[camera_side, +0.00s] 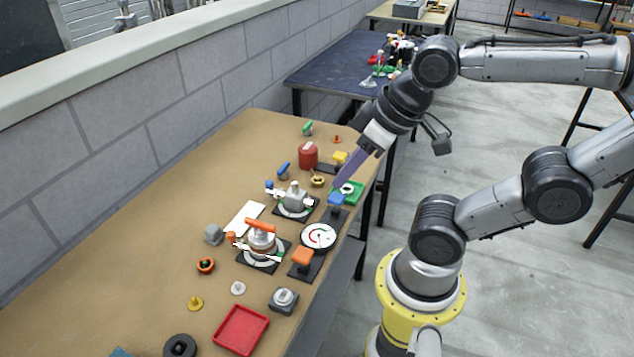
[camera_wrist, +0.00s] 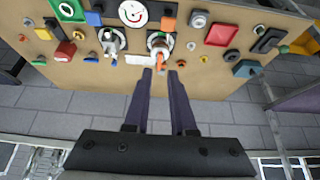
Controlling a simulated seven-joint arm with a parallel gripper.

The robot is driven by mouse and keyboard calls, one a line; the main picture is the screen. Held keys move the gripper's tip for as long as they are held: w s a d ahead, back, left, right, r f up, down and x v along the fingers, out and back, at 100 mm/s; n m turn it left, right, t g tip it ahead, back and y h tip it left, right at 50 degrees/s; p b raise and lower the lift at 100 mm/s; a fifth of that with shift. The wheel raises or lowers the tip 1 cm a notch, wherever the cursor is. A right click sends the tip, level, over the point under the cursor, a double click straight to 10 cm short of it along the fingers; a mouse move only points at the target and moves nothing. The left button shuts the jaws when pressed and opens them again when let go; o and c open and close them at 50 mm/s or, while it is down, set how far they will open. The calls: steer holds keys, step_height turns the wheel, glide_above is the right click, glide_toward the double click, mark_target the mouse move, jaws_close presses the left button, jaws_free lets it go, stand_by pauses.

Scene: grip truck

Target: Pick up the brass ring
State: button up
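A small brass-coloured ring with a dark centre (camera_side: 317,180) lies on the brown table beside the red canister (camera_side: 308,155). It appears at upper left in the wrist view (camera_wrist: 79,34). Another small gold-coloured piece (camera_side: 195,303) lies nearer the table's front; I cannot tell its exact shape. My gripper (camera_side: 337,185) has long purple fingers pointing down toward the table's right side. In the wrist view, the fingertips (camera_wrist: 160,71) are apart with nothing held between them. The brass ring is well left of the fingers there.
A green tray (camera_side: 358,188), blue block (camera_side: 336,199), valve with an orange handle (camera_side: 261,237), grey valve (camera_side: 295,197), round dial (camera_side: 318,236) and red tray (camera_side: 241,346) crowd the table's right half. A block wall (camera_side: 140,115) borders it; the left side is mostly clear.

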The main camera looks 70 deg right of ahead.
steer(key=o, duration=0.8)
steer(key=w+d+r+n+h, duration=0.2)
steer(key=w+d+r+n, duration=0.15)
steer(key=w+n, duration=0.4)
steer(key=n+g+h, duration=0.2)
steer(key=n+g, duration=0.4)
steer(key=n, duration=0.3)
glide_above(317, 178)
steer(key=a, duration=0.3)
steer(key=f, duration=2.3)
steer(key=shift+d, duration=0.25)
steer(key=shift+h, duration=0.3)
steer(key=shift+a+x, duration=0.15)
steer(key=shift+x, duration=1.4)
steer(key=shift+a+x, duration=0.1)
steer(key=shift+x, duration=1.5)
